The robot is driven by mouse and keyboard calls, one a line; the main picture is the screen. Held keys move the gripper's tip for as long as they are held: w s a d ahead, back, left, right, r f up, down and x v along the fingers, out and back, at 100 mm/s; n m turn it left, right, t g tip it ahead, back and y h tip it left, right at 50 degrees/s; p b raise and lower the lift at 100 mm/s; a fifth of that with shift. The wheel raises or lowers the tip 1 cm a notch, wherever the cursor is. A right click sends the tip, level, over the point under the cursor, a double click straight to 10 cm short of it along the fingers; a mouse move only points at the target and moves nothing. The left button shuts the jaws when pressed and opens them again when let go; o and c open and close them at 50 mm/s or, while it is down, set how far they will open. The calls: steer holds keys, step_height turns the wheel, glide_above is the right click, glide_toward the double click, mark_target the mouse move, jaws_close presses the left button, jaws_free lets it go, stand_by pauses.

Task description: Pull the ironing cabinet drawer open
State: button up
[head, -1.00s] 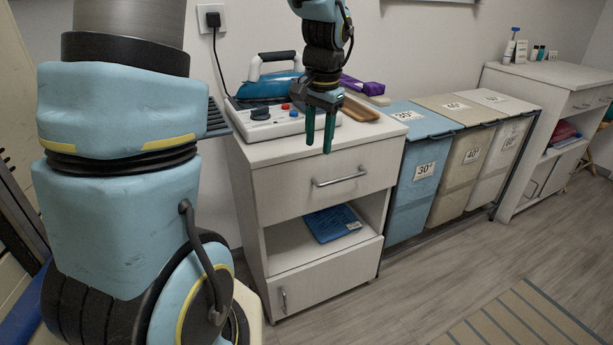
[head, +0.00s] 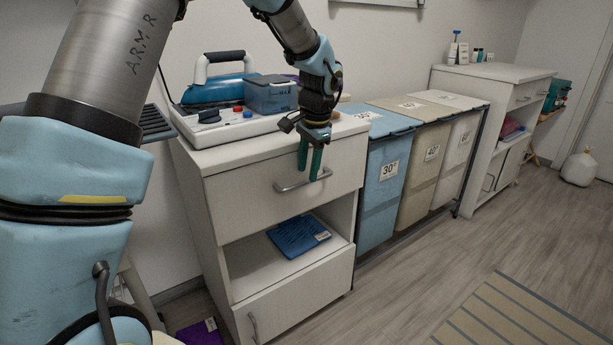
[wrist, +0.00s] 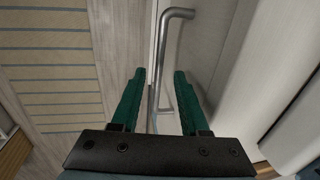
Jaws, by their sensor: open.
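The ironing cabinet (head: 222,199) is white, with a closed top drawer (head: 240,205) and a horizontal metal bar handle (head: 290,187). My gripper (head: 309,176) is open in front of the drawer, its green fingers pointing down at the right part of the handle. In the wrist view the handle (wrist: 166,60) runs up from between the two open fingertips (wrist: 160,73). The fingers are on either side of the handle's line and do not grip it. Whether a finger touches the handle I cannot tell.
An iron (head: 218,88) on its station and a grey-blue box (head: 271,94) are on the cabinet top. A blue packet (head: 298,237) lies in the open shelf below. Laundry bins (head: 380,190) stand close on the right. The floor in front is clear, with a striped mat (head: 520,315).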

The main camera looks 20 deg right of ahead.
steer(key=shift+w+f, duration=0.2)
steer(key=shift+f, duration=0.95)
jaws_close()
stand_by(0.6)
